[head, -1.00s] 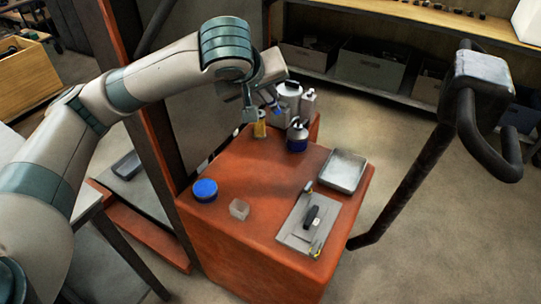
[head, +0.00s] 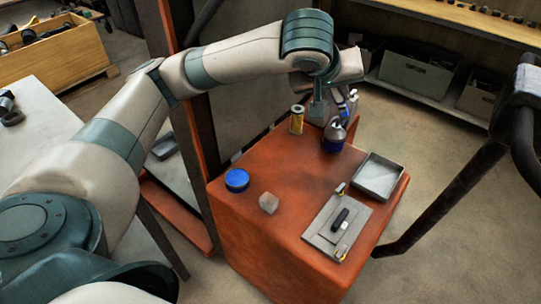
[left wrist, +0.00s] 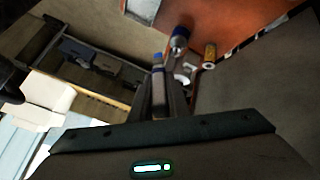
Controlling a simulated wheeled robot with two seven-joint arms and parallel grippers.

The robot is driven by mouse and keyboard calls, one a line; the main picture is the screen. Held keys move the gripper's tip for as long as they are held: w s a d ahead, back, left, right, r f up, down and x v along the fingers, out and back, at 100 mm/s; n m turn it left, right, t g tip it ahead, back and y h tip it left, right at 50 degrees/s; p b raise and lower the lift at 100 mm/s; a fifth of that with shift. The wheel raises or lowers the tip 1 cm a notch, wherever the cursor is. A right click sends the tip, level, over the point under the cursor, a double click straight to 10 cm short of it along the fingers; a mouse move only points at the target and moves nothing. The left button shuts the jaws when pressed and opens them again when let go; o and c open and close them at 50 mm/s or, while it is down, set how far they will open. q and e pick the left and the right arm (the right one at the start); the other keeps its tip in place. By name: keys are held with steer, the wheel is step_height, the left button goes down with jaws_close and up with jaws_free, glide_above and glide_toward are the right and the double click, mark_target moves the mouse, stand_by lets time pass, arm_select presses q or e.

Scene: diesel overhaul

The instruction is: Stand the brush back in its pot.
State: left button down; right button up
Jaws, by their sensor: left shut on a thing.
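My left gripper (head: 322,110) is above the back of the red cabinet top (head: 290,205). It appears shut on a slim, blue-ended thing (head: 343,112) that I take to be the brush. In the left wrist view the blue end (left wrist: 157,57) shows just past the fingers; the fingers hide much of it. A yellow can (head: 297,121), possibly the pot, stands upright at the back left edge, left of and apart from the gripper. It also shows in the left wrist view (left wrist: 209,52). My right gripper is out of view.
A blue-based bottle (head: 334,138) stands close to the gripper, with a white bottle (head: 352,103) behind. A blue lid (head: 237,180), a translucent block (head: 269,203), a metal tray (head: 379,177) and a grey plate (head: 322,228) lie nearer. The middle is clear.

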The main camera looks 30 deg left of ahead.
arm_select(q)
steer(key=shift+a+f+m, duration=0.3)
steer(key=s+a+f+m+g+p, duration=0.4)
steer(key=f+m, duration=0.3)
steer(key=m, duration=0.5)
steer(key=s+a+f+m+g+h+p, duration=0.1)
steer(key=s+a+f+m+g+p, duration=0.3)
steer(key=s+f+m, duration=0.3)
steer(key=a+f+m, duration=0.1)
steer(key=m, duration=0.4)
steer(key=shift+s+a+f+m+g, duration=0.25)
steer(key=shift+a+f+m+g, duration=0.05)
steer(key=shift+g, duration=0.1)
steer(key=shift+f, duration=0.1)
step_height(320, 180, down, 7)
steer(key=b, duration=0.7)
steer(key=shift+f+b, duration=0.15)
steer(key=shift+b, duration=0.2)
